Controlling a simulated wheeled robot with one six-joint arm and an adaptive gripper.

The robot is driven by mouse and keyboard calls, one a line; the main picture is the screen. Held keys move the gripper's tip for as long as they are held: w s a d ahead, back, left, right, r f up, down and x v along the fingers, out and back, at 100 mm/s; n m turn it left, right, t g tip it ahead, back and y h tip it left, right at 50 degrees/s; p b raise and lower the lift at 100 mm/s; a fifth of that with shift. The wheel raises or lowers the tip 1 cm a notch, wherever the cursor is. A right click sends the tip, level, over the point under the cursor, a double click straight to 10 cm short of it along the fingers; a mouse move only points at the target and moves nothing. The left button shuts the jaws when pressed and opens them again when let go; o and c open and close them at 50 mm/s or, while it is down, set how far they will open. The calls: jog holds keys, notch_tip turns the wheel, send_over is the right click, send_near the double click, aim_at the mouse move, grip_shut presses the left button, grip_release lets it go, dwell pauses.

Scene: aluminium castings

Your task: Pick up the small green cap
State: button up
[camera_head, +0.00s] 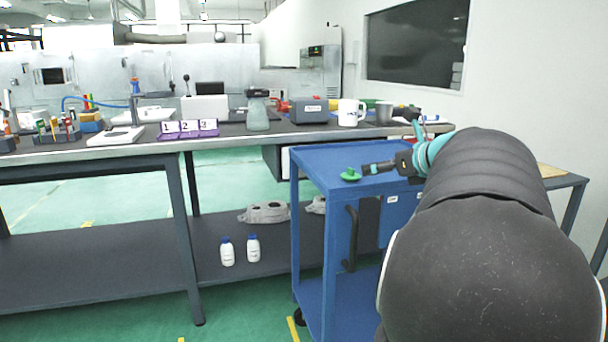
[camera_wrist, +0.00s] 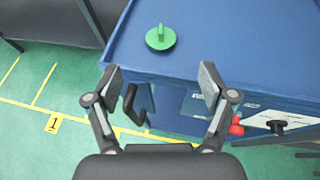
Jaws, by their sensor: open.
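The small green cap (camera_head: 350,175) lies on top of the blue cart (camera_head: 325,158) near its front left corner. It is a round disc with a raised grip on top. In the wrist view the cap (camera_wrist: 160,38) lies beyond the fingertips, roughly in line with the gap between them. My gripper (camera_wrist: 158,78) is open and empty, with its fingers wide apart over the cart's edge. In the head view my gripper (camera_head: 375,168) is just right of the cap and apart from it.
The cart has a black handle (camera_wrist: 132,105). The cart top around the cap is clear.

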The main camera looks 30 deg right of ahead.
aim_at(354, 170)
jog(key=x, duration=1.3)
jog(key=shift+w+d+b, duration=0.1)
jog(key=shift+w+b, duration=0.2)
jog(key=shift+w, duration=0.1)
jog(key=shift+r, duration=0.1)
jog(key=c, duration=0.8)
